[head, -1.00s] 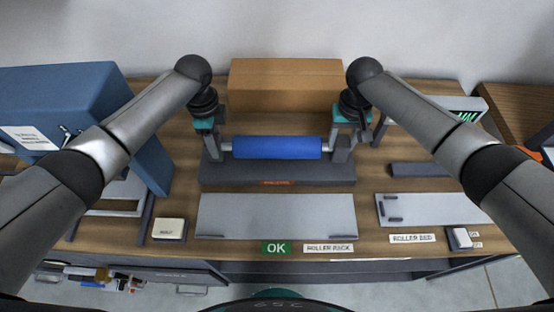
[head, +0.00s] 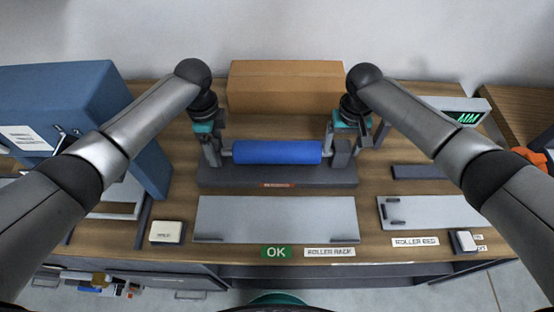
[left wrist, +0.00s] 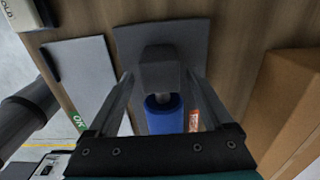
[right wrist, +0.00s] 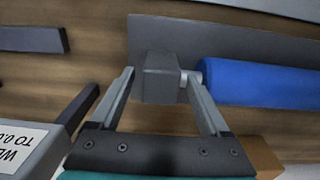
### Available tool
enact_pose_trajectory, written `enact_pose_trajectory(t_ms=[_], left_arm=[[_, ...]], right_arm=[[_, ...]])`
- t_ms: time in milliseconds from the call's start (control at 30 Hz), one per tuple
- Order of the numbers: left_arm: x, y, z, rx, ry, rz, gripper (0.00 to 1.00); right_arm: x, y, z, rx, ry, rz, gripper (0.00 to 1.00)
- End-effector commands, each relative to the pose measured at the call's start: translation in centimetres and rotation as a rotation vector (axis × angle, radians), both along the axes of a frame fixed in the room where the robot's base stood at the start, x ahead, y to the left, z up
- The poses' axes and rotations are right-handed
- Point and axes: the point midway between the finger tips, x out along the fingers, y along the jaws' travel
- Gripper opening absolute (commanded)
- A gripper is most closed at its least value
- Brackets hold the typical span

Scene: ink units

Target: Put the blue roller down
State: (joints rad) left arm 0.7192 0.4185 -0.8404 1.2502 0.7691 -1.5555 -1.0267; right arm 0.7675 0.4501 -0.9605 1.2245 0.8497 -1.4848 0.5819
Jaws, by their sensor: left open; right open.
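The blue roller (head: 277,152) lies level across the dark roller rack (head: 277,178), its shaft ends at the end posts. My left gripper (head: 213,150) is open at the left end, and my right gripper (head: 341,146) is open at the right end. In the right wrist view the open fingers straddle the other post (right wrist: 160,80), and the roller (right wrist: 255,83) extends to the right. Exact shaft seating is partly hidden.
A cardboard box (head: 285,86) stands behind the rack. A grey plate (head: 275,218) lies in front, with a green OK label (head: 276,252). A blue cabinet (head: 75,100) stands left, and the roller bed plate (head: 435,211) lies right. A display (head: 466,117) stands back right.

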Motion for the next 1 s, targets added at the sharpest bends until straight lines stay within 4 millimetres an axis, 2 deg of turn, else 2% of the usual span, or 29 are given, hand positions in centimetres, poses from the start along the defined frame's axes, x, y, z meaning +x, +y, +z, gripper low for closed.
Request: enact_pose_trajectory(t_ms=[167,400,533,767,867,1000], left_arm=[[0.2,0.1,2.8,0.001,-0.007,-0.001,0.85],[0.1,0.1,8.1,0.001,-0.005,0.0,0.85],[0.1,0.1,10.1,0.001,-0.003,0.001,0.85],[0.0,0.1,11.5,0.002,0.0,0.001,0.85],[0.0,0.1,11.6,0.002,0.0,0.001,0.85],[0.0,0.1,11.5,0.002,0.0,0.001,0.85]], right_arm=[[0.0,0.0,0.0,0.001,0.0,0.001,0.8],[0.0,0.0,0.0,0.001,0.0,0.001,0.8],[0.0,0.0,0.0,0.001,0.0,0.001,0.8],[0.1,0.1,0.4,0.002,-0.001,0.001,0.8],[0.1,0.1,1.4,0.002,-0.002,0.001,0.8],[0.2,0.1,4.2,0.004,-0.006,0.001,0.8]])
